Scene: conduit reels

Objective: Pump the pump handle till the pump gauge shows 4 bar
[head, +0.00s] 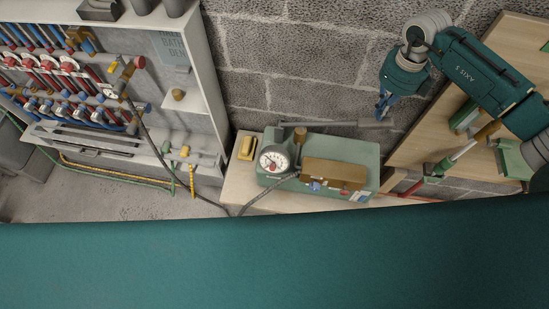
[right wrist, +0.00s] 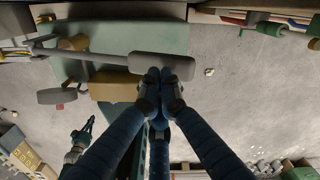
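The green pump (head: 345,150) sits on a light bench against the block wall. Its round white gauge (head: 273,160) faces me at its left end; the needle is too small to read surely. The grey pump handle (head: 345,124) lies roughly level along the pump's back, its thick grip to the right. In the right wrist view the handle's grip (right wrist: 162,66) is just beyond my right gripper (right wrist: 160,76). That gripper's fingertips are together at the grip's edge, not around it; I cannot tell whether they touch. My left gripper (right wrist: 83,134) shows small there, its finger state unclear.
A brown block (head: 333,174) is on the pump's front. A dark hose (head: 160,150) runs from the pump to the valve manifold (head: 60,80) at left. A wooden board (head: 440,120) with tools stands at right. A teal surface fills the bottom of the head view.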

